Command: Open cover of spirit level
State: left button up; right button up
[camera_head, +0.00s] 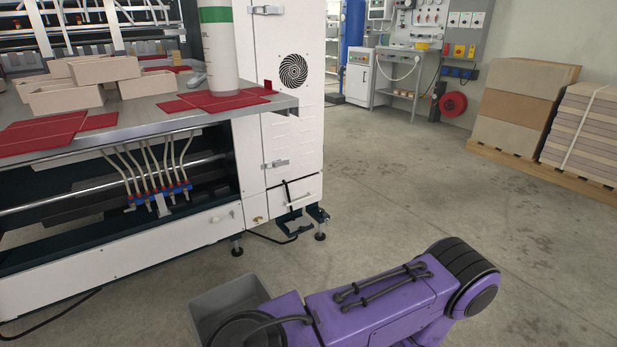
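I cannot make out a spirit level or its cover anywhere in the head view. Neither of my grippers shows. A purple link of one of my arms lies across the bottom of the view, and the hand end of that arm is out of sight.
A white machine with a grey worktop (180,112) fills the left. On it are several cream boxes (65,97), red flat blanks (45,135) and a white cylinder with a green band (221,55). A grey bin (228,297) stands low beside my arm. The middle floor is clear.

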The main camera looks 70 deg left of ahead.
aim_at(301, 222)
jog(key=u, duration=0.55)
jog(key=i, duration=0.8)
jog(key=u, duration=1.25)
jog(key=i, duration=0.75)
jog(key=u, duration=0.05)
